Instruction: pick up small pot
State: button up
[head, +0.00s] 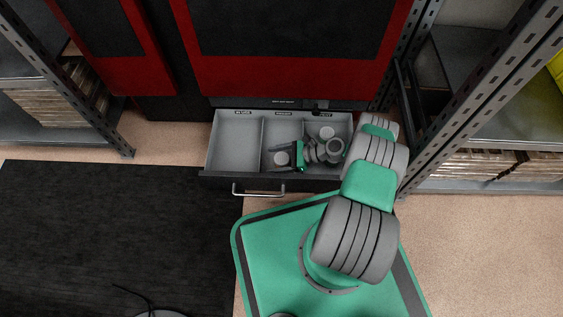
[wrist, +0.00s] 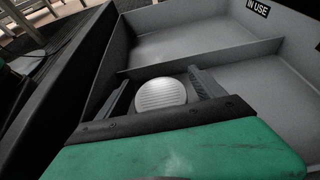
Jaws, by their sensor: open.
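A small round pot with a pale, ribbed top sits in the middle compartment of the open drawer; I take it for the small pot (head: 281,158). It also shows in the wrist view (wrist: 160,93), close in front of the palm. My gripper (head: 272,158) is open, low in that compartment, with one finger on each side of the pot. In the wrist view, the open gripper (wrist: 162,84) has narrow gaps beside the pot. I cannot tell whether either finger touches it. The pot's lower part is hidden.
The grey drawer (head: 233,168) has dividers and low walls close around my gripper. Its left compartment (head: 236,138), labelled "IN USE", is empty. A metal rack (head: 455,95) stands close right.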

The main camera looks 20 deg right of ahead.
jog(key=shift+c, duration=0.6)
jog(key=c, duration=1.4)
jog(key=shift+r, duration=0.1)
